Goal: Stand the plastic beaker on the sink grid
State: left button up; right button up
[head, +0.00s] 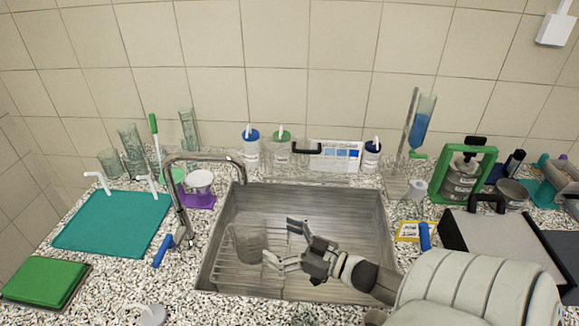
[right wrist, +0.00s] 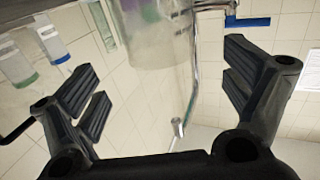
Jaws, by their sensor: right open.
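The clear plastic beaker (head: 249,238) stands upright over the wire sink grid (head: 232,277), in the left half of the steel sink; its base appears to rest on the grid. My right gripper (head: 282,243) is open and empty just right of the beaker, its fingers pointing at it with a small gap. In the right wrist view the beaker (right wrist: 158,38) shows beyond and between the spread fingers of the right gripper (right wrist: 165,85). My left gripper is out of view.
The tap (head: 180,205) arches at the sink's left edge, close to the beaker. Bottles with blue and green lids (head: 281,150) line the back wall. A teal mat (head: 112,222) lies left of the sink. The sink's right half is clear apart from my arm.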

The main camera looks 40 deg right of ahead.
jog(key=shift+v, duration=1.45)
jog(key=shift+w, duration=0.1)
